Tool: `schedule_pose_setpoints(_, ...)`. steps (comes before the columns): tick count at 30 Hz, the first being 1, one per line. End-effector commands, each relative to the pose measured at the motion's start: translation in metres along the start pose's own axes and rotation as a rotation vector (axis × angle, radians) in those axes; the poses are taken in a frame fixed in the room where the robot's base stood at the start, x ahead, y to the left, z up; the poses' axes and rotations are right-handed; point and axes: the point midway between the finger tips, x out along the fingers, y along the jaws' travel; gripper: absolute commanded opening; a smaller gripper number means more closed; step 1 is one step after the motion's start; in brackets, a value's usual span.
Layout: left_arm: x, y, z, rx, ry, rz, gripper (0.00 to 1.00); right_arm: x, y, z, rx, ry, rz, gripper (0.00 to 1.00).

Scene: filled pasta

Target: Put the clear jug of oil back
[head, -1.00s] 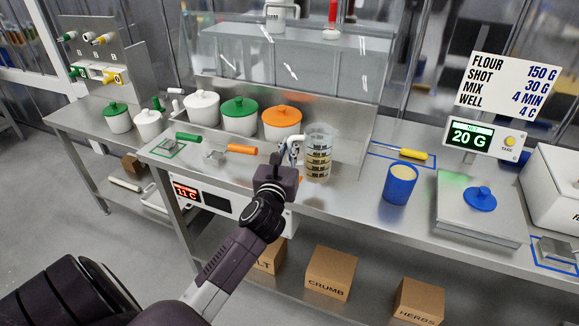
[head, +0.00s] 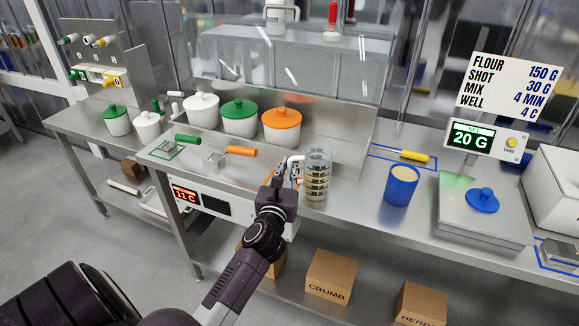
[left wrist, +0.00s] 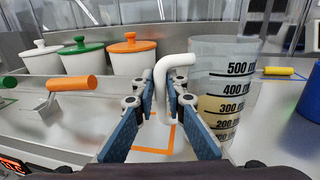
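The clear jug (head: 316,178) has a white handle, black volume marks and pale yellowish contents. It is upright at the counter's front part. My left gripper (head: 290,170) reaches it from the front, left of the jug. In the left wrist view, the two fingers (left wrist: 161,95) close on the white handle (left wrist: 162,82), with the jug (left wrist: 225,85) just to their right. An orange outline (left wrist: 172,137) shows on the counter below the fingers. I cannot tell whether the jug's base touches the counter. My right gripper is not in view.
Behind stand white pots with green (head: 239,108) and orange lids (head: 282,112). An orange-handled tool (head: 241,151) lies left of the jug. Right of it are a blue cup (head: 401,185), a yellow-handled tool (head: 414,155) and a scale (head: 478,228). Counter between jug and cup is clear.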

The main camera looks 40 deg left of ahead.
Motion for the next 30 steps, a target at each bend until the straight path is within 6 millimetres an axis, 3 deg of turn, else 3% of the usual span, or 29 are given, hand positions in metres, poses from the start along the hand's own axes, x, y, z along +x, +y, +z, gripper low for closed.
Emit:
schedule_pose_setpoints(3, 0.000, 0.000, 0.000, 0.000, 0.001, 0.000, 0.27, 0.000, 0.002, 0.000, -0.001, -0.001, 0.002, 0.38)
schedule_pose_setpoints(14, -0.002, 0.000, 0.005, 0.002, 0.001, 0.000, 0.27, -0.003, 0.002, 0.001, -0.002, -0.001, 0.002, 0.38)
schedule_pose_setpoints(30, -0.103, 0.000, 0.001, 0.000, 0.003, 0.000, 0.27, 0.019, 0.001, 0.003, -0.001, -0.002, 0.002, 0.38)
